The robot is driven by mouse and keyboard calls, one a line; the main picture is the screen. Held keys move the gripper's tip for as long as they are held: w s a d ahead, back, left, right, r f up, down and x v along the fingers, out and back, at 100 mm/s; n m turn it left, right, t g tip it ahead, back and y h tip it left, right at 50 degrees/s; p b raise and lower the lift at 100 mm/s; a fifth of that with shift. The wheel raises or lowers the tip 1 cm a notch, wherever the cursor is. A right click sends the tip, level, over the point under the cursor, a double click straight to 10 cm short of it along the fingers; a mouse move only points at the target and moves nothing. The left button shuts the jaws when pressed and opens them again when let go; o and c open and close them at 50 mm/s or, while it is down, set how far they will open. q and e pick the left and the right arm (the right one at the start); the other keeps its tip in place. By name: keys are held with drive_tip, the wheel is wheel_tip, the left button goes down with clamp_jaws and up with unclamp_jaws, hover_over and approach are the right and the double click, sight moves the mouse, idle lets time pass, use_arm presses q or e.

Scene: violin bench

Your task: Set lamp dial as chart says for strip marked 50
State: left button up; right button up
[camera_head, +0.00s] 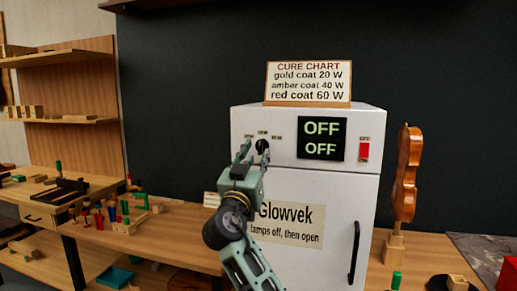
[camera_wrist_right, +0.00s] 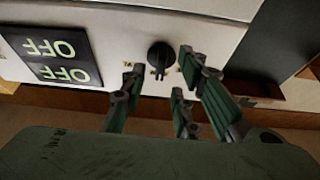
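The lamp dial (camera_head: 262,145) is a black knob on the upper front of the white Glowvek cabinet (camera_head: 340,185). The dial also shows in the right wrist view (camera_wrist_right: 160,54). My right gripper (camera_head: 254,153) is in front of the dial, its fingers open and spread to either side of it. No grip on the knob is visible. The chart (camera_head: 308,82) on top reads gold coat 20 W, amber coat 40 W, red coat 60 W. The display (camera_head: 321,138) reads OFF twice. Small labels around the dial are unreadable. I cannot make out a strip marked 50. My left gripper is not in view.
A red switch (camera_head: 364,151) is right of the display. The cabinet door has a black handle (camera_head: 354,252). A violin body (camera_head: 406,175) stands upright on a wooden block at the right.

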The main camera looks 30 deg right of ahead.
sight(261, 147)
drive_tip(key=shift+p+x, duration=0.3)
drive_tip(key=shift+x, duration=1)
drive_tip(key=shift+w, duration=0.1)
clamp_jaws()
